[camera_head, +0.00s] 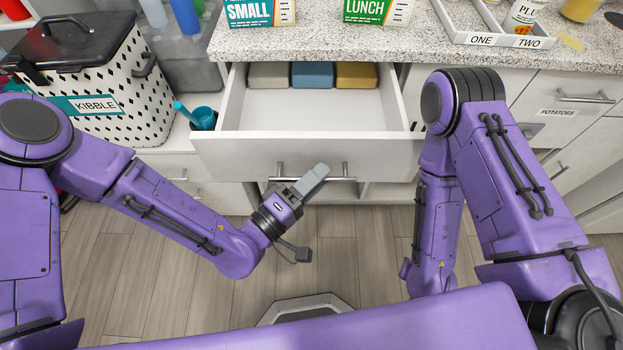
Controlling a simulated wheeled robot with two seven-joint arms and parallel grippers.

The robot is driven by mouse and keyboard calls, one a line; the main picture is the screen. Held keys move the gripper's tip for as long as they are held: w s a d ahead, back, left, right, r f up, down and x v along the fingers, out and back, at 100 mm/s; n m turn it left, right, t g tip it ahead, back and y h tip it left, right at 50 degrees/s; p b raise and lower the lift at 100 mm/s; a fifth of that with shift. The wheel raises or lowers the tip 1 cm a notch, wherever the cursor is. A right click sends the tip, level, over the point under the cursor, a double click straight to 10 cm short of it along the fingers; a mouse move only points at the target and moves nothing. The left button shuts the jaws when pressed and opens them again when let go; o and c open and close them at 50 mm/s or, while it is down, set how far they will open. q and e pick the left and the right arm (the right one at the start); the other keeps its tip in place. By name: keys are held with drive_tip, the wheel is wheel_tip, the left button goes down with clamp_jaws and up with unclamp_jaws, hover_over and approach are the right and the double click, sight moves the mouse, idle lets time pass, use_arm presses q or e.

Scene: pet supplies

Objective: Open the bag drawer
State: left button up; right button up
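The bag drawer (300,156) is pulled out from under the speckled counter. Inside it, along the back, lie a grey-beige bag (268,75), a blue bag (312,75) and a yellow bag (356,76). The front part of the drawer floor is bare. Its metal bar handle (342,179) is on the white front. My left gripper (312,180) is at the left-middle of this handle, its fingers close together across the bar; the underside is hidden. My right arm hangs at the right of the drawer, and its gripper is out of sight.
A patterned KIBBLE bin (130,95) and a teal scoop in a cup (201,118) stand left of the drawer. Teal SMALL (258,12) and green LUNCH (376,11) boxes and a divided tray (492,38) are on the counter. A POTATOES drawer (562,95) is at right.

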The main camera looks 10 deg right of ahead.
use_arm(q)
drive_tip(key=v, duration=1)
drive_tip(key=shift+s+a+b, duration=0.15)
drive_tip(key=shift+a+b, duration=0.05)
drive_tip(key=shift+b, duration=0.2)
drive_tip(key=shift+f, duration=0.1)
drive_tip(key=a+f+n+g+y+p, duration=0.1)
drive_tip(key=a+f+g+y, duration=0.1)
drive_tip(key=a+f+y, duration=0.45)
drive_tip(key=a+f+g+y, duration=0.15)
drive_tip(key=f+y, duration=0.25)
drive_tip(key=f, duration=0.5)
drive_tip(key=s+a+f+g+y+p, duration=0.2)
drive_tip(key=s+a+y, duration=0.2)
drive_tip(key=a, duration=0.5)
drive_tip(key=s+a+f+g+y+p, duration=0.1)
drive_tip(key=s+a+y, duration=0.4)
drive_tip(key=a, duration=0.5)
drive_tip(key=shift+s+a+f+g+p, duration=0.35)
drive_tip(key=shift+s+f+g, duration=0.1)
drive_tip(key=shift+f+g, duration=0.4)
